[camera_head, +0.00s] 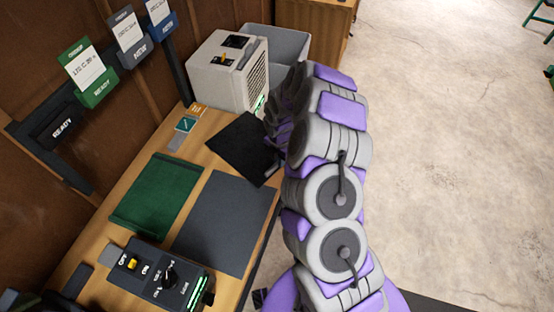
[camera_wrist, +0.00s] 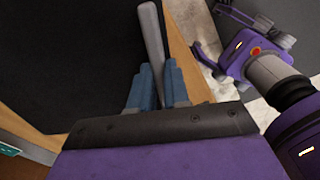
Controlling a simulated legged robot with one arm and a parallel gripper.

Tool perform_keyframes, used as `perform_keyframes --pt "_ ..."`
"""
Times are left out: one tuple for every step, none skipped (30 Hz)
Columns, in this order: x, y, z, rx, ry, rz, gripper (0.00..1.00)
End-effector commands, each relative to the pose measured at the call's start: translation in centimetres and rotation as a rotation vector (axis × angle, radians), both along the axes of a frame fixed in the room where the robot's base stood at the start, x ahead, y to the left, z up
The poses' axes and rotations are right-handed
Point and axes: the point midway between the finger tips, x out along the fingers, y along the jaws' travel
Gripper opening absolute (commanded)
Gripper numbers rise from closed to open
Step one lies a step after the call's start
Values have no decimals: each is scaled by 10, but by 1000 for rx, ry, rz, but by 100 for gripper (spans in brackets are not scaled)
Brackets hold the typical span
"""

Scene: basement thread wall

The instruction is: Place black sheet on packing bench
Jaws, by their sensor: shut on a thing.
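The black sheet (camera_head: 240,148) is over the far part of the wooden packing bench (camera_head: 211,122), in front of the beige machine. In the head view I cannot tell whether it lies flat or hangs just above the wood. A dark surface, likely this sheet (camera_wrist: 85,65), fills the upper left of the wrist view. My gripper (camera_wrist: 158,85) has its blue fingers closed around a grey rod-like grip (camera_wrist: 152,35) at the sheet's right side. In the head view my arm hides most of the gripper.
A green sheet (camera_head: 157,195) and a dark grey sheet (camera_head: 226,222) lie nearer on the bench. A switch box (camera_head: 160,279) is at the near end. The beige machine (camera_head: 229,72) and a grey bin (camera_head: 288,48) stand at the far end. Open concrete floor (camera_head: 450,150) is at right.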

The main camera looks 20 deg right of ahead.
Motion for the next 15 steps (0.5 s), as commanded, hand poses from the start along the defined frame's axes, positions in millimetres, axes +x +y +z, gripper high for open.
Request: perform_keyframes --pt "0 2 1 -1 0 1 0" --pt "0 3 1 -3 1 0 0" --pt "0 4 1 -5 0 1 0" --pt "0 5 0 -6 1 1 0" --pt "0 6 -1 -7 1 1 0" --pt "0 7 -2 -7 2 1 0" --pt "0 7 -2 -8 2 2 18" --pt "0 7 -2 -8 2 1 21" --pt "0 7 -2 -8 2 2 25" --pt "0 7 -2 -8 2 2 28" --pt "0 7 -2 -8 2 1 30" --pt "0 7 -2 -8 1 1 34" --pt "0 6 -2 -7 1 1 37" --pt "0 6 -2 -7 1 1 40" --pt "0 5 -2 -6 1 1 42"
